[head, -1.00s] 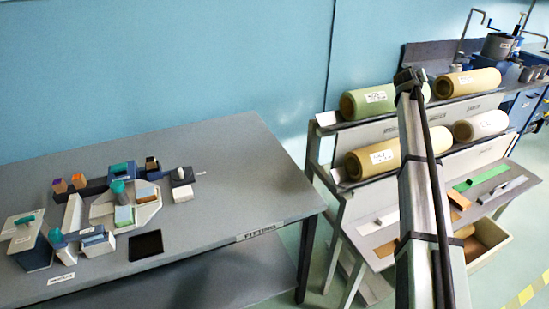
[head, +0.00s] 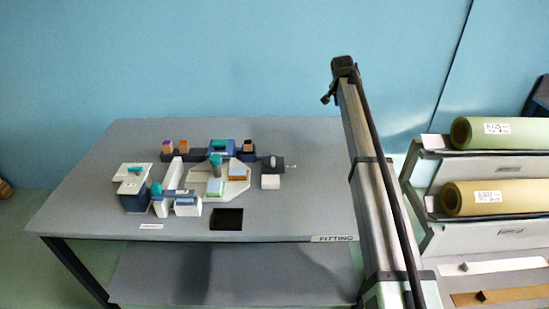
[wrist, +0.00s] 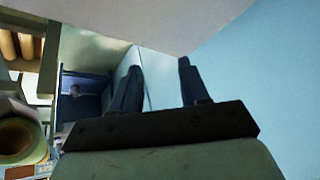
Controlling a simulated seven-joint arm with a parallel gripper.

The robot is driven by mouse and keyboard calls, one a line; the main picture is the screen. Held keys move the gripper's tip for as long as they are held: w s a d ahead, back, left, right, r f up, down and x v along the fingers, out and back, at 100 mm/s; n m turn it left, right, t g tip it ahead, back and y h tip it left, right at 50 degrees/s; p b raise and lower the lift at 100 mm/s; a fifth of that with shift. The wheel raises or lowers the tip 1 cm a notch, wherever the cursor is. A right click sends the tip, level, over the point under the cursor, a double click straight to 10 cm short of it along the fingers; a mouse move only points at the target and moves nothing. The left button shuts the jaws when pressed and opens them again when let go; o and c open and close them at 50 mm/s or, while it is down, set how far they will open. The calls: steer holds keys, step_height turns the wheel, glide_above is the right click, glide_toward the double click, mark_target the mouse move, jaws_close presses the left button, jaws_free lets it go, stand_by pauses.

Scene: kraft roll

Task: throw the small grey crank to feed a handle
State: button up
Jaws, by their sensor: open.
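On the fitting table, a small dark block with a pale grey knob (head: 273,162) sits at the right end of the fixture group; it may be the crank, but it is too small to be sure. Beside it is a blue unit (head: 222,148) with a teal top. A teal upright handle-like piece (head: 216,163) stands on a pale angular plate (head: 241,173). Another teal knob (head: 156,190) is at the front left. My gripper (wrist: 158,72) shows in the wrist view with its two dark fingers apart and nothing between them. It is away from the fixtures.
The grey table (head: 300,205) is bare right of the fixtures. A black pad (head: 227,219) lies in front, and a white-topped box (head: 133,187) stands at the left. My arm rises before the table's right end. A rack with a green roll (head: 520,133) and a tan roll (head: 510,197) stands right.

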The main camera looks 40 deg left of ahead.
steer(key=s+a+f+g, duration=0.1)
steer(key=s+a, duration=0.2)
steer(key=s, duration=0.3)
steer(key=s+a+f+g, duration=0.1)
steer(key=s+a+g, duration=0.1)
steer(key=s+a, duration=0.35)
steer(key=g+h, duration=0.2)
steer(key=g, duration=0.1)
glide_above(273, 159)
steer(key=f, duration=0.2)
step_height(273, 159, down, 13)
steer(key=shift+w+a+r, duration=0.1)
steer(key=shift+w, duration=0.05)
steer(key=shift+c, duration=0.2)
jaws_close()
